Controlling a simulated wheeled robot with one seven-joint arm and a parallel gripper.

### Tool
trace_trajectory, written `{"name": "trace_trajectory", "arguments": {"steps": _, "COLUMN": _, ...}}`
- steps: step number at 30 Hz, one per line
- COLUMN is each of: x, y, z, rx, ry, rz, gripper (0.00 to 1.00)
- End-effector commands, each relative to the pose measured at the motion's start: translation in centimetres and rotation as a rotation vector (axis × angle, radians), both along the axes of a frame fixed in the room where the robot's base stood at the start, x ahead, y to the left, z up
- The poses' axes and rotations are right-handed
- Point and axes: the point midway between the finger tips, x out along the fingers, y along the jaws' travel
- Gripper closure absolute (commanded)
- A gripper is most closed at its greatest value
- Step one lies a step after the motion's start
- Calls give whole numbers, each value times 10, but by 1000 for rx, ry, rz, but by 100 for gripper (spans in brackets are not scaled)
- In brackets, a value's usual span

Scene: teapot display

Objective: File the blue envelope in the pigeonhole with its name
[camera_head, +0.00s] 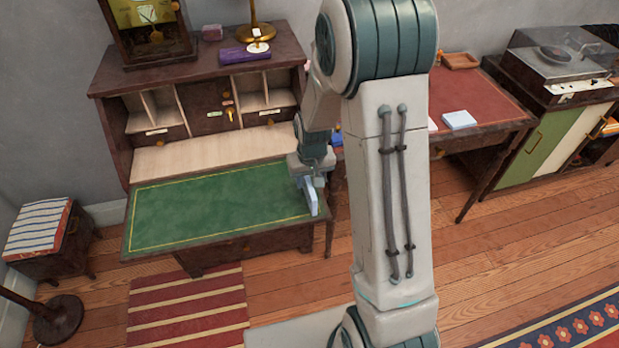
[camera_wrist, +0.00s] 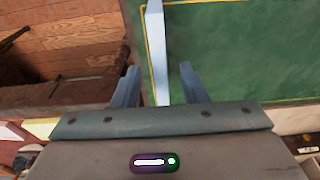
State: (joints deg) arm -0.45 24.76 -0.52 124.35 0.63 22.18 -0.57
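The pale blue envelope (camera_head: 311,200) is a thin slab seen edge-on at the right end of the green desk top. In the wrist view the envelope (camera_wrist: 158,50) runs up between the two fingers, with a gap visible on each side. My gripper (camera_wrist: 159,78) is open around it, pointing down over the desk's right edge; it also shows in the head view (camera_head: 309,182). Whether the envelope touches the desk is unclear. The pigeonholes (camera_head: 163,106) are at the back of the desk, with small labels (camera_head: 157,132) too small to read.
The green desk top (camera_head: 200,205) is otherwise clear. A clock (camera_head: 150,25), purple cloth (camera_head: 243,54) and brass lamp (camera_head: 257,30) stand above the pigeonholes. A red-topped table (camera_head: 490,95) with a pale box (camera_head: 459,120) is to the right. My arm hides the middle.

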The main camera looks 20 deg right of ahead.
Motion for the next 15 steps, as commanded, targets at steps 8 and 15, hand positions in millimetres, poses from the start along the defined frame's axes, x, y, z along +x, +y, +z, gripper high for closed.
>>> {"name": "trace_trajectory", "arguments": {"steps": 8, "x": -1, "y": 0, "z": 12, "rx": 0, "ry": -3, "rz": 0, "gripper": 61}}
{"name": "trace_trajectory", "arguments": {"steps": 15, "x": -7, "y": 0, "z": 56, "rx": 0, "ry": -6, "rz": 0, "gripper": 61}}
